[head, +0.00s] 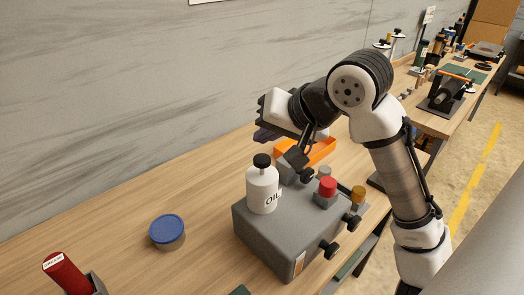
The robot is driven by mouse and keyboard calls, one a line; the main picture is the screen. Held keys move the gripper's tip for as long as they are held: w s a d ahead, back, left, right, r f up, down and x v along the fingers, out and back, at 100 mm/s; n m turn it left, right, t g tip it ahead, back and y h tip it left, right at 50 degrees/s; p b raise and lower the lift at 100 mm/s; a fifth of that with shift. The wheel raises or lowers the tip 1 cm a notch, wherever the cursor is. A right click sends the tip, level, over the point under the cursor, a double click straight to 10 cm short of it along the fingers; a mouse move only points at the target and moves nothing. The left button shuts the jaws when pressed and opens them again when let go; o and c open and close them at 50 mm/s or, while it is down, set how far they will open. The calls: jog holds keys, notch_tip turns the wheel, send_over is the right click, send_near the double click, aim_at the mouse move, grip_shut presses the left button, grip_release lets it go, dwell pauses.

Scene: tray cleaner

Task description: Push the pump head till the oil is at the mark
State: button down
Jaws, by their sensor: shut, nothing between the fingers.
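A white bottle (262,192) labelled OIL, with a black cap (262,161), stands upright on a grey machine (262,235). A red round head (327,186) sits on a small grey block on the machine's top, right of the bottle. I cannot tell for sure which part is the pump head. A narrow pale and orange strip (299,263) is on the machine's near end; no oil level or mark can be made out there. My gripper (297,158) is shut and empty, pointing down behind and right of the bottle cap. Its tips are small and partly hidden among dark parts.
An orange tray (320,151) lies behind the machine. Black knobs (329,249) stick out from its right side, near a brass-coloured cap (358,193). A blue-lidded tub (167,231) and a red tube (65,273) stand left. The bench between tub and wall is clear.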

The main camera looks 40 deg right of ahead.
jog(key=shift+r+p, duration=0.95)
jog(key=shift+r, duration=0.55)
jog(key=shift+s+f, duration=0.1)
jog(key=shift+f, duration=0.05)
